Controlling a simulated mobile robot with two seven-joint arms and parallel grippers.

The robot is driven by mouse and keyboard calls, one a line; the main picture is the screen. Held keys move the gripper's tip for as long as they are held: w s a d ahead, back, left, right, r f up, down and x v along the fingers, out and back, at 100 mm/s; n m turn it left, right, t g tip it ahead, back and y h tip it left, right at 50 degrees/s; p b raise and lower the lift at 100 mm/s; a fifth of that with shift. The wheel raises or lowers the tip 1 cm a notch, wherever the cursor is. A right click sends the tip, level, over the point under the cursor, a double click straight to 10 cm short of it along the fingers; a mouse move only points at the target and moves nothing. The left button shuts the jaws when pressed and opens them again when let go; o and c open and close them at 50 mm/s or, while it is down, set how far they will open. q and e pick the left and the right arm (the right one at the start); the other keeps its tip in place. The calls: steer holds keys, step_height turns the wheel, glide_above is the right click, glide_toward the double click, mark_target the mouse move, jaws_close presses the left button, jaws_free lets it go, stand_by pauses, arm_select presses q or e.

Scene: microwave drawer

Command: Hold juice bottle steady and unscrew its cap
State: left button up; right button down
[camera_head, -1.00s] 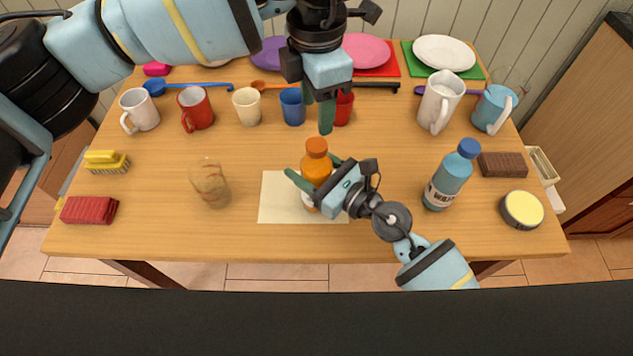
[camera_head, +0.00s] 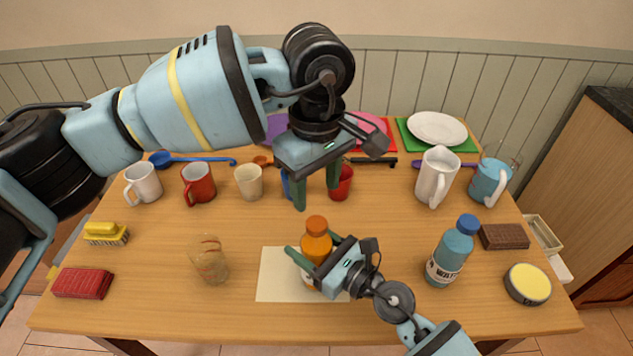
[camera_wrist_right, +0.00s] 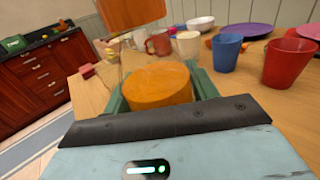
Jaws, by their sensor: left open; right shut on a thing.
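The orange juice bottle (camera_head: 317,248) stands upright on a pale mat (camera_head: 275,280) at the front middle of the table. Its orange cap (camera_head: 316,225) is on top. My right gripper (camera_head: 311,258) is shut around the bottle's body from the right, and the orange bottle (camera_wrist_right: 158,85) fills the space between the fingers in the right wrist view. My left gripper (camera_head: 317,190) is open and empty, pointing down above and slightly behind the cap, apart from it.
A blue water bottle (camera_head: 450,255) stands right of my right gripper. An empty glass (camera_head: 209,262) stands left of the mat. Mugs and cups, including a red cup (camera_head: 341,183) and a white pitcher (camera_head: 437,178), line the back. The table between glass and mat is clear.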

mark_target(316, 223)
arm_select(q)
steer(key=m, duration=0.9)
steer(key=shift+m, duration=0.3)
steer(key=m, duration=0.7)
steer(key=shift+m, duration=0.4)
steer(key=shift+f, duration=4)
steer(key=shift+c, duration=0.3)
